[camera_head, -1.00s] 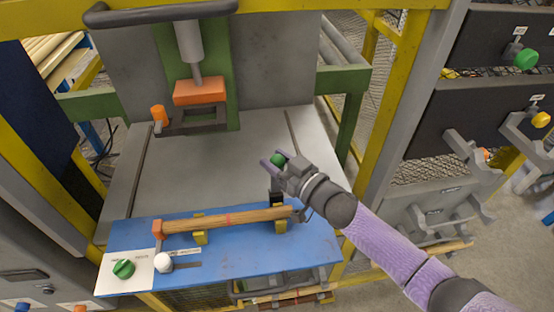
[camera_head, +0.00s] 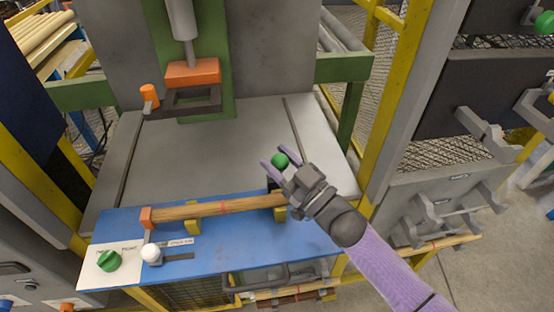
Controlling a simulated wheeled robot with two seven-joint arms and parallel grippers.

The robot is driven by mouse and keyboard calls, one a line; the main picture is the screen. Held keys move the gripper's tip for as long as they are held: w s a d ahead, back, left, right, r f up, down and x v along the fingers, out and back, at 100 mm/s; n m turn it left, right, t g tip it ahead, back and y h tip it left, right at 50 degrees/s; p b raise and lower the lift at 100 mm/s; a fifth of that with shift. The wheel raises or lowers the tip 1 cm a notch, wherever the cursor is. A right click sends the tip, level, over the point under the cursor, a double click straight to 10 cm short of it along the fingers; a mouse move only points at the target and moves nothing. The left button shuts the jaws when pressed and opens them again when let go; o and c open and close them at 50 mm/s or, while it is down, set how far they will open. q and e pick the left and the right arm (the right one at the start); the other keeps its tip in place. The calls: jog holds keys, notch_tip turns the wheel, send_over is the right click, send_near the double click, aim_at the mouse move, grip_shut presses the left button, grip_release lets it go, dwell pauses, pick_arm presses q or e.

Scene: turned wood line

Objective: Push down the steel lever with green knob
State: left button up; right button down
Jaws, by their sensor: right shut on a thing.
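The green knob (camera_head: 280,160) of the lever stands at the right end of the blue board, above a small black block (camera_head: 273,186). My right gripper (camera_head: 280,163) reaches in from the lower right, with its two purple fingers on either side of the knob, shut on it. The lever's steel shaft is mostly hidden behind the gripper. My left gripper is not in view.
A wooden rod (camera_head: 215,208) lies across yellow supports on the blue board (camera_head: 220,243), against an orange block (camera_head: 147,217). A white knob (camera_head: 152,253) and a green switch (camera_head: 109,260) sit at the left. An orange press head (camera_head: 192,72) stands behind.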

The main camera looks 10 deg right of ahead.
jog(key=shift+s+f+n+t+y+b, duration=0.5)
jog(key=shift+s+f+n+y+b, duration=0.8)
jog(key=shift+b, duration=0.95)
jog(key=shift+w+r, duration=0.1)
jog(key=shift+r, duration=0.2)
